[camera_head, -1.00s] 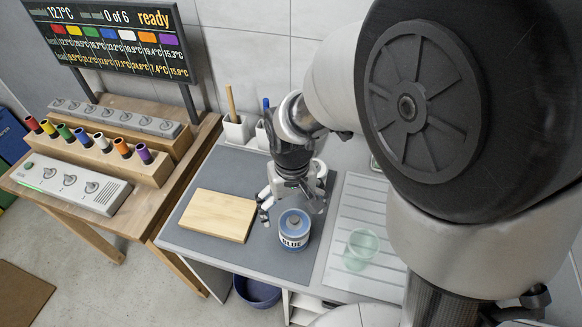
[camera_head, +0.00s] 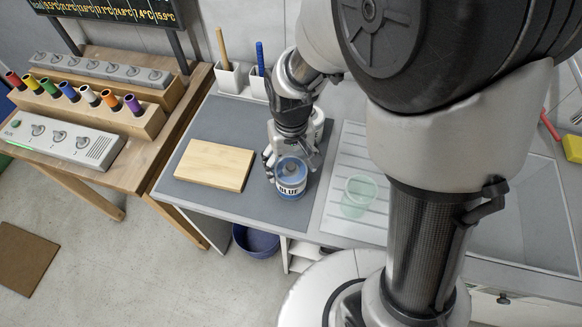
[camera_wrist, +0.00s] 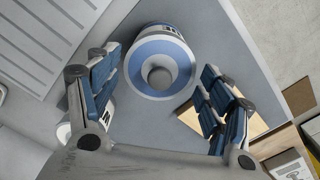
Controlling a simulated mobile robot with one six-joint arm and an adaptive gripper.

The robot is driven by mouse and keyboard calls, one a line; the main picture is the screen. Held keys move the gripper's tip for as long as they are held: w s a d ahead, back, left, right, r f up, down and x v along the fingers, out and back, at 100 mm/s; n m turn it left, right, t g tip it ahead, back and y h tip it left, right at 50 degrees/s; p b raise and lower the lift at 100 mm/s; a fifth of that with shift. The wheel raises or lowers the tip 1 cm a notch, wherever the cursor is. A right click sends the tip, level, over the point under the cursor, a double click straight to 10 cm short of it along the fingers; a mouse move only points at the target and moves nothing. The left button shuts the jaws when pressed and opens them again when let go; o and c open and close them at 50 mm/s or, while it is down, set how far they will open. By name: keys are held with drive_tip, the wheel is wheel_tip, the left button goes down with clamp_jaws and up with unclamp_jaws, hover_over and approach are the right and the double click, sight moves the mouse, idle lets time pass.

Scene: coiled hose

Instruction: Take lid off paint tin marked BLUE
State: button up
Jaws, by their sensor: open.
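The paint tin marked BLUE (camera_head: 291,186) stands upright on the grey mat, with its blue lid (camera_head: 290,167) on top. In the wrist view the tin's lid (camera_wrist: 144,64) shows from above as a pale blue ring with a grey round knob (camera_wrist: 159,77) in the middle. My gripper (camera_head: 287,160) is above and just behind the tin in the head view. In the wrist view my gripper (camera_wrist: 160,95) is open, with its blue-padded fingers on either side of the lid and nothing between them gripped. Whether a finger touches the tin cannot be told.
A wooden board (camera_head: 214,165) lies left of the tin on the grey mat (camera_head: 203,130). A pale green glass (camera_head: 359,195) stands to the right on the ribbed drainer (camera_head: 345,160). White pen holders (camera_head: 229,78) stand at the back. Another white item, partly hidden, is behind my gripper.

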drive_tip(key=shift+s, duration=0.1)
drive_tip(key=c, duration=1.6)
